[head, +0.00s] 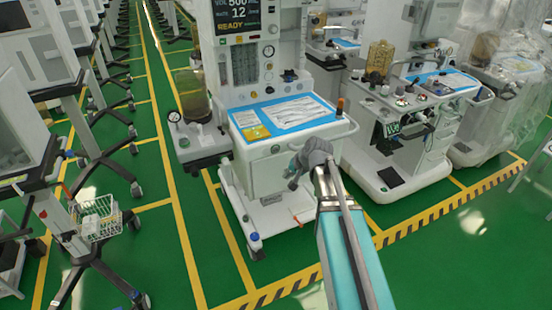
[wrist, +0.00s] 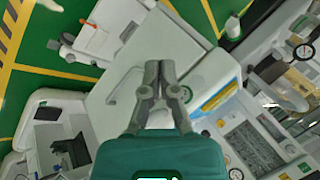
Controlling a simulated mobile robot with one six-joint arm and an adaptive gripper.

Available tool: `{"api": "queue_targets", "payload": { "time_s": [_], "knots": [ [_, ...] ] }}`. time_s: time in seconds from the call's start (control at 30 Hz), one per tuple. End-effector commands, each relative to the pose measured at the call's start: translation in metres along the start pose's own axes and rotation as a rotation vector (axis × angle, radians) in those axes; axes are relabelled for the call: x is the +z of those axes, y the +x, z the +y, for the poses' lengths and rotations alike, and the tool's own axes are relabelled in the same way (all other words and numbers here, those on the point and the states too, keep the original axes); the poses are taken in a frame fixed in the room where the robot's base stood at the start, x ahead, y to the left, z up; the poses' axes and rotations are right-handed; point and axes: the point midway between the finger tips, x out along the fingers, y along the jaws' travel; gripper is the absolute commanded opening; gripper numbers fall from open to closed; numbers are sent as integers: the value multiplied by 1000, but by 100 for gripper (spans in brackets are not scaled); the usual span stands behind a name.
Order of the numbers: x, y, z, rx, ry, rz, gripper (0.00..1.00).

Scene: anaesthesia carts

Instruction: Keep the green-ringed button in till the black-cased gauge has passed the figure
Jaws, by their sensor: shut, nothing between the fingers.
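The black-cased gauge (head: 174,116) is a small round white dial on the left side of the middle cart. It also shows at the right of the wrist view (wrist: 304,52); its needle is too small to read. The green-ringed button (wrist: 222,122) appears as a small ring by the worktop's front edge in the wrist view. In the head view the button (head: 275,149) is a small disc on the cart's front face. My gripper (head: 291,175) is shut and empty in front of the cart, apparently apart from the button. Its closed fingers (wrist: 158,65) fill the wrist view's middle.
The middle cart's blue-edged worktop (head: 330,118) carries printed sheets. A second cart (head: 400,160) stands to the right. A wheeled stand with a wire basket (head: 97,217) is at the left. Green floor (head: 180,270) with yellow lines is clear in front.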

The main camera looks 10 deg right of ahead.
Motion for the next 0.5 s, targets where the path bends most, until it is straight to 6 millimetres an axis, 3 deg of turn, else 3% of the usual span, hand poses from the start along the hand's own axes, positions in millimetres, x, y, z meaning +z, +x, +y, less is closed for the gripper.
{"api": "queue_targets", "payload": {
  "time_s": [0.03,0.2,0.5],
  "knots": [
    [-8,13,6,-22,22,15,0],
    [-31,31,10,-96,97,62,0],
    [-64,52,18,-205,210,127,0]
  ]
}}
